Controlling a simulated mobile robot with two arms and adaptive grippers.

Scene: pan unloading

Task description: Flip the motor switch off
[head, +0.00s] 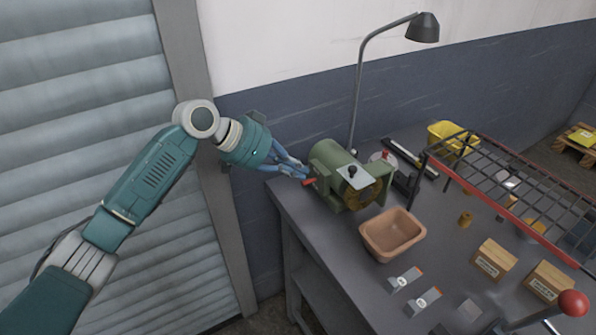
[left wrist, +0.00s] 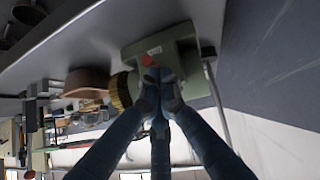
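The green motor (head: 328,160) stands at the back left corner of the workbench. Its red switch (head: 309,182) sticks out from the left end. My left gripper (head: 302,172) reaches in from the left, its blue fingertips right beside the switch. In the left wrist view the fingers (left wrist: 160,82) come together with almost no gap, and the red switch (left wrist: 148,60) shows just past their tips. Whether they touch it I cannot tell. Nothing shows between the fingers. My right gripper is not in view.
A lamp (head: 424,28) rises behind the motor. A brown tub (head: 392,252) stands in front of it. A wire rack (head: 510,190), small boxes (head: 494,259) and a red-knobbed lever (head: 573,303) lie to the right. A shutter (head: 90,100) is at the left.

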